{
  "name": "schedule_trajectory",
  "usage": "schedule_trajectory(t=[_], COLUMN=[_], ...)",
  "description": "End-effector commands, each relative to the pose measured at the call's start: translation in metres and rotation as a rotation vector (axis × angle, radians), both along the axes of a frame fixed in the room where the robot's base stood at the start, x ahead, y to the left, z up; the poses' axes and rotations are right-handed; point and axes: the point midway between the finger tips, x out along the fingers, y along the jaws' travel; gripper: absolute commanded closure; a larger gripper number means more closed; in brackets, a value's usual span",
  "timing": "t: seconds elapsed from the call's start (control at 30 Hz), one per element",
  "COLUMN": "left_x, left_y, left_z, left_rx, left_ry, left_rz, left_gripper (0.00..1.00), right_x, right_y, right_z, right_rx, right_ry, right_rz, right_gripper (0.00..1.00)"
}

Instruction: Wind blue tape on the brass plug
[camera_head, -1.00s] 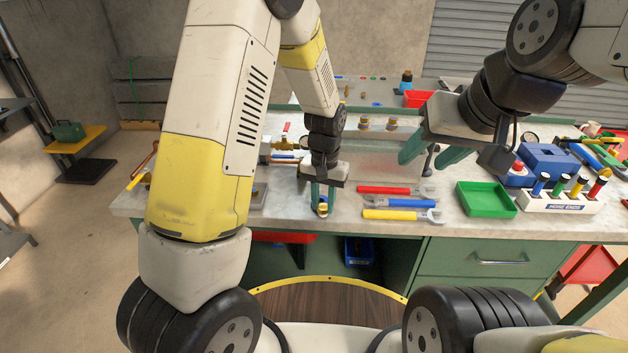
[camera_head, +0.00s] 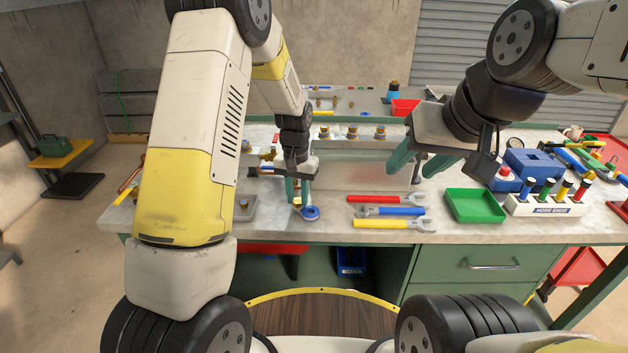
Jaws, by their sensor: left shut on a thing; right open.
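My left gripper (camera_head: 297,200) points down over the front of the workbench. It is shut on a small brass-coloured piece (camera_head: 297,202), which looks like the brass plug and is mostly hidden between the fingers. A blue ring (camera_head: 311,213), which looks like the blue tape roll, is just right of the fingertips, close to the bench top. I cannot tell whether the ring touches the plug. My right gripper (camera_head: 411,162) is open and empty, raised in front of the right end of the tank (camera_head: 365,170).
Red, blue and yellow wrenches (camera_head: 388,211) lie right of the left gripper. A green tray (camera_head: 474,206) and a white holder with several coloured pieces (camera_head: 545,205) are further right. Brass fittings (camera_head: 352,131) stand along the tank. A grey block (camera_head: 243,208) is to the left.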

Motion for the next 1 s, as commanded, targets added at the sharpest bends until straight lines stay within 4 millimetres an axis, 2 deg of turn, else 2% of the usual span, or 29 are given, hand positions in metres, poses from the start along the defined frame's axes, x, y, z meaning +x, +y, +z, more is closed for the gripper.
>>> schedule_trajectory(t=[0.1, 0.23, 0.43, 0.57, 0.8, 1.0], left_x=[-0.02, -0.042, -0.066, -0.069, -0.047, -0.013], left_y=[0.008, 0.003, -0.021, -0.043, -0.077, -0.08], left_z=[0.001, 0.001, 0.001, 0.0, 0.0, 0.0], left_rx=[-0.001, 0.0, -0.001, -0.001, 0.0, -0.001], left_ry=[-0.001, -0.001, -0.002, -0.002, -0.002, -0.002], left_rz=[0.0, -0.003, -0.005, -0.005, -0.001, 0.004], left_gripper=[1.0, 1.0, 1.0, 1.0, 1.0, 1.0], right_x=[0.0, 0.0, 0.0, 0.0, 0.0, 0.0], right_y=[0.0, 0.0, 0.0, 0.0, 0.0, 0.0], right_z=[0.0, 0.0, 0.0, 0.0, 0.0, 0.0], right_rx=[0.0, 0.0, 0.0, 0.0, 0.0, 0.0], right_ry=[0.0, 0.0, 0.0, 0.0, 0.0, 0.0], right_rz=[0.0, 0.0, 0.0, 0.0, 0.0, 0.0], right_gripper=[0.52, 0.52, 0.52, 0.52, 0.52, 0.52])
